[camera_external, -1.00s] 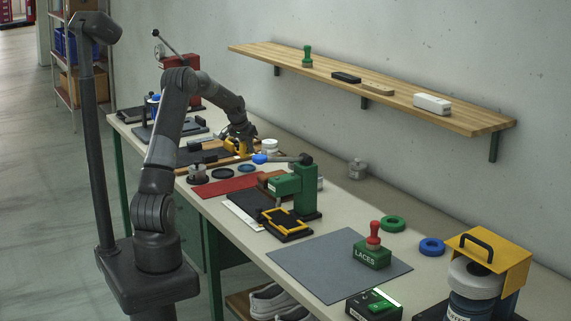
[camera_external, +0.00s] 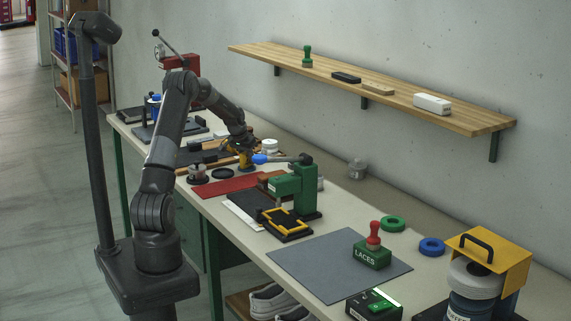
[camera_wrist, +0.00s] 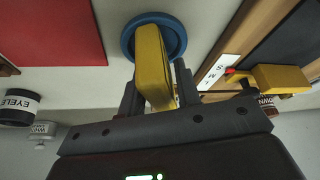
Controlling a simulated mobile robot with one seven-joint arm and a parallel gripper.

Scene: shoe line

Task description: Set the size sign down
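A yellow slab, which I take to be the size sign (camera_wrist: 152,65), is between the two fingers of my gripper (camera_wrist: 157,80) in the wrist view. Its far end overlaps a round blue disc (camera_wrist: 172,32). In the external view the yellow sign (camera_external: 246,161) shows below my gripper (camera_external: 244,147), over the blue disc's place on the bench. The fingers lie along both sides of the sign. I cannot tell whether it touches the disc or hangs just above it. The sign's face and any lettering are hidden.
A red mat (camera_external: 228,187) lies in front. A wood-edged board (camera_wrist: 228,50) with a yellow block (camera_wrist: 281,78) is beside the disc. The grey mat (camera_external: 325,265) has free room.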

